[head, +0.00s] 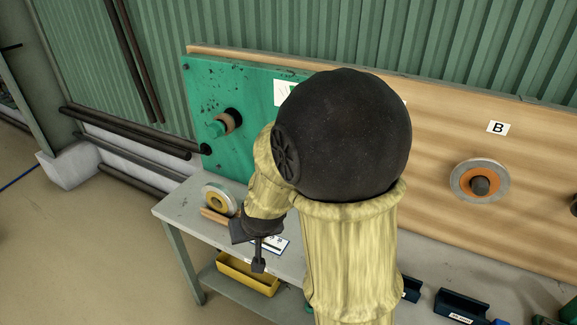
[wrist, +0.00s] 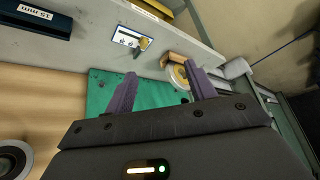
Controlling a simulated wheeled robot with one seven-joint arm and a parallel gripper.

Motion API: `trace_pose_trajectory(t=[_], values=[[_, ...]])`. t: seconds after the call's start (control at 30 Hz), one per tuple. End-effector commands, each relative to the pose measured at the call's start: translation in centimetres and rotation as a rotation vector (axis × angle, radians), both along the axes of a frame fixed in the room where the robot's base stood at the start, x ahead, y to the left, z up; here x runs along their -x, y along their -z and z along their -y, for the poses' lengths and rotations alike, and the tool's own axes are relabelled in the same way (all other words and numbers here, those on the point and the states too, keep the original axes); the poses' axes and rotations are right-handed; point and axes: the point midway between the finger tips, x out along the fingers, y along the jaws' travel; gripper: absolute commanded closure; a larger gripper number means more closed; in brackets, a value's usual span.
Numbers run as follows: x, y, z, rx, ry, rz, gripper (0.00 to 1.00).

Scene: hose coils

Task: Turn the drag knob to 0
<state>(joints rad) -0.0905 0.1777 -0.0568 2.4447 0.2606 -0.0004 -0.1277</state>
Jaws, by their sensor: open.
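No drag knob marking or 0 mark is readable. A green knob-like part (head: 217,129) with a brown and black collar sticks out of the green panel (head: 262,92) at the left in the head view. On the bench below it stands a silver disc with a yellow centre (head: 217,200) on a wooden block; it also shows beyond the fingers in the wrist view (wrist: 179,76). My gripper (head: 258,262) is right of this disc, above the bench's front edge. Its two purple fingers (wrist: 163,88) are apart and empty. My arm hides the panel's right part.
A silver disc with an orange ring (head: 480,181) is on the wooden board (head: 435,130), under label B (head: 498,128). A yellow bin (head: 247,274) and dark blue bins (head: 461,304) sit lower. Open floor lies left.

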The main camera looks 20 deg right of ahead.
Motion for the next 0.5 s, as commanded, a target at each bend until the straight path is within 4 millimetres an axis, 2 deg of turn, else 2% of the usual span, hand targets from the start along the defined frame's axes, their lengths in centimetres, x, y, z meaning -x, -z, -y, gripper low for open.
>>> trace_pose_trajectory(t=[0.03,0.1,0.2,0.3,0.4,0.5], values=[[-2.4,1.1,-0.1,0.010,0.027,0.058,0.45],[-5.7,1.6,0.4,0.039,0.077,0.154,0.45],[-9.7,2.4,1.5,0.108,0.155,0.284,0.45],[-12.9,3.0,3.0,0.210,0.235,0.402,0.45],[-15.1,3.6,4.6,0.340,0.320,0.506,0.45],[-16.3,4.0,6.1,0.496,0.402,0.598,0.45]])
